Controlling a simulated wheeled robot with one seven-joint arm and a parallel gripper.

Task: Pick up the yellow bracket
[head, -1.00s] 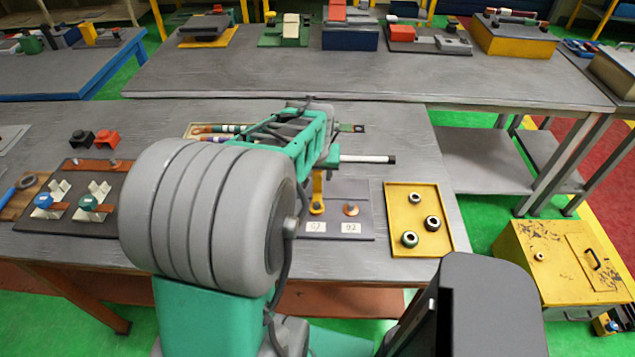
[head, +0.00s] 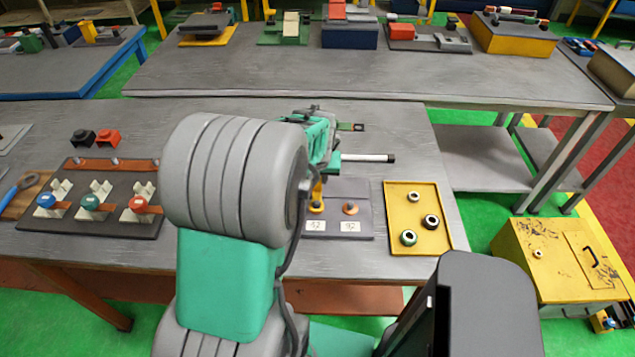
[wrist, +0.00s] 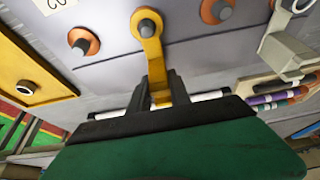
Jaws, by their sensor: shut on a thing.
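The yellow bracket (wrist: 151,48) stands out from the grey plate in the wrist view. Its ring end shows a grey peg in the hole, so it appears to sit around or right at that peg. My gripper (wrist: 160,86) is shut on the bracket's shank, with dark fingers on either side of it. In the head view the bracket (head: 317,194) shows only partly, beside my arm, above the label on the grey plate (head: 371,222). My gripper's fingers are hidden by my arm there.
A copper washer with a peg (head: 350,208) is right of the bracket. A yellow tray (head: 391,233) holding 3 ring parts lies further right. A dark board (head: 60,226) with coloured knobs lies left. Bare table shows along the front edge.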

